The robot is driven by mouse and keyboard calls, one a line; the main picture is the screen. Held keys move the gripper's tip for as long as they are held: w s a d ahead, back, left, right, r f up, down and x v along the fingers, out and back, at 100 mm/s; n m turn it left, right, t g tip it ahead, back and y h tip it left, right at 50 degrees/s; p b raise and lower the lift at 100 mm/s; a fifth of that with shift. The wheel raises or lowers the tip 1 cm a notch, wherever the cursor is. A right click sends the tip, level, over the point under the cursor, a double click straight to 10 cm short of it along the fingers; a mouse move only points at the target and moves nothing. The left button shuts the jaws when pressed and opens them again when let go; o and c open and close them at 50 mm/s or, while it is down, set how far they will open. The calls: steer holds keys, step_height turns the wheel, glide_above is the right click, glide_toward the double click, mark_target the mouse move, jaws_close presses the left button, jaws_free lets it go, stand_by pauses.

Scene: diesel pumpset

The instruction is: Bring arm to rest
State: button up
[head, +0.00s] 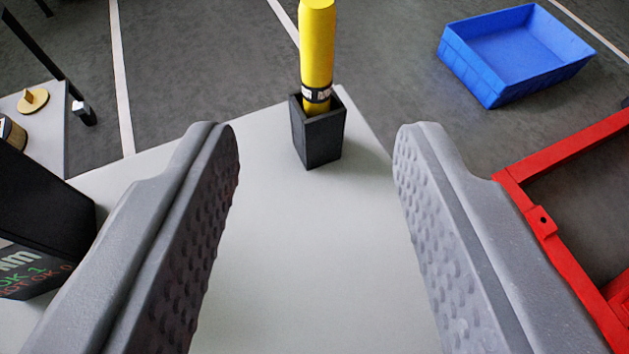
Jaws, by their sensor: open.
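My gripper (315,135) is open, with its two grey, dimpled fingers spread wide and nothing between them. It is over a light grey tabletop (300,270). Beyond the fingertips, a yellow cylinder (317,45) with a black band and white lettering stands upright in a black square holder (318,137) near the table's far corner. The fingers appear apart from the holder and the cylinder. The rest of my arm is out of view.
A blue bin (480,75), seemingly empty, sits on the dark floor at the upper right. A red frame (545,225) is at the right. A black box (35,225) with lettering stands at the left. Another light surface (40,130) holds small brass-coloured parts. The tabletop between the fingers is clear.

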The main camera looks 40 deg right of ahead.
steer(key=w+a+r+n+t+y, duration=0.1)
steer(key=w+a+r+y, duration=0.15)
steer(key=a+r, duration=0.5)
steer(key=w+a+r+n+t+y, duration=0.1)
steer(key=w+a+r+n+t, duration=0.2)
steer(key=r, duration=0.7)
steer(key=w+a+r+y, duration=0.2)
steer(key=a+r, duration=0.5)
steer(key=r, duration=0.2)
steer(key=s+a+r+n+y, duration=0.1)
steer(key=s+a+r, duration=0.5)
steer(key=r, duration=0.4)
steer(key=s+a+r+n+y, duration=0.1)
steer(key=s+a+r+n, duration=0.1)
steer(key=s+a+r, duration=0.4)
step_height(320, 180, up, 5)
steer(key=shift+a+r+n+t+y, duration=0.1)
steer(key=shift+a+n+t+y, duration=0.2)
steer(key=shift+a+t+y, duration=0.15)
